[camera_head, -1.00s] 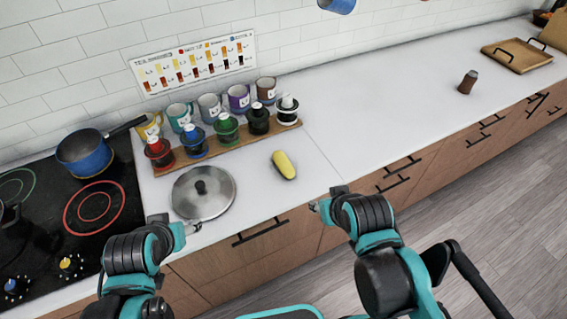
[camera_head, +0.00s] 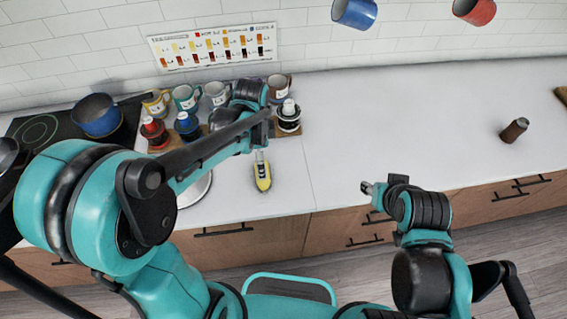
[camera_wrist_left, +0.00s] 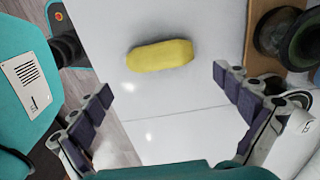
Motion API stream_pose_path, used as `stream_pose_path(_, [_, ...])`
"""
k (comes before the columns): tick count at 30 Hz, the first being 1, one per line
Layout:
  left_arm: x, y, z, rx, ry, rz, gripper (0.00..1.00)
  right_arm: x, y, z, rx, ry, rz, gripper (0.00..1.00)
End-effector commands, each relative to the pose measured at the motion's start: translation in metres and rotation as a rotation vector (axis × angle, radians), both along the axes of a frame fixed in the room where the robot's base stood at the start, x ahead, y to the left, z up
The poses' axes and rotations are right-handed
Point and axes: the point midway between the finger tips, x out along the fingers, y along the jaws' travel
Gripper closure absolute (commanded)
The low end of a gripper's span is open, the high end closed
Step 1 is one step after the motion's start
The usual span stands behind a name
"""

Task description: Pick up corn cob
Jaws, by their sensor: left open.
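The yellow corn cob (camera_head: 263,178) lies on the white counter, near its front edge. In the left wrist view the whole corn cob (camera_wrist_left: 160,55) shows, lying crosswise just ahead of the fingertips. My left gripper (camera_wrist_left: 163,80) is open and empty, its two fingers spread wider than the cob is long. In the head view my left gripper (camera_head: 262,154) is over the far end of the cob and partly hides it. My right gripper (camera_head: 370,190) is by the counter's front edge, to the right of the cob; its jaws are too small to read.
A wooden rack (camera_head: 291,134) with several coloured-lid bottles and mugs stands behind the cob, partly hidden by my left arm. A lidded pan (camera_head: 196,190) is to the left, mostly covered. The counter between is clear.

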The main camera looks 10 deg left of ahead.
Motion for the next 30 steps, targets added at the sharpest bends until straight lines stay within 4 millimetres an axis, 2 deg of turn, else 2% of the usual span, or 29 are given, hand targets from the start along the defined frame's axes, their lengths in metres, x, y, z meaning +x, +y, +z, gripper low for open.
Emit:
stream_pose_path(18, [0.0, -0.002, -0.077, 0.001, 0.009, -0.019, 0.0, 0.0, 0.0, -0.026, 0.0, 0.0, 0.0, 0.6])
stream_pose_path(27, [0.0, -0.002, -0.08, 0.001, 0.009, -0.019, 0.0, 0.0, 0.0, -0.026, 0.0, 0.0, 0.0, 0.6])
stream_pose_path(30, [0.0, -0.002, -0.08, 0.001, 0.009, -0.019, 0.26, 0.0, 0.0, -0.026, 0.0, 0.0, 0.0, 0.6])
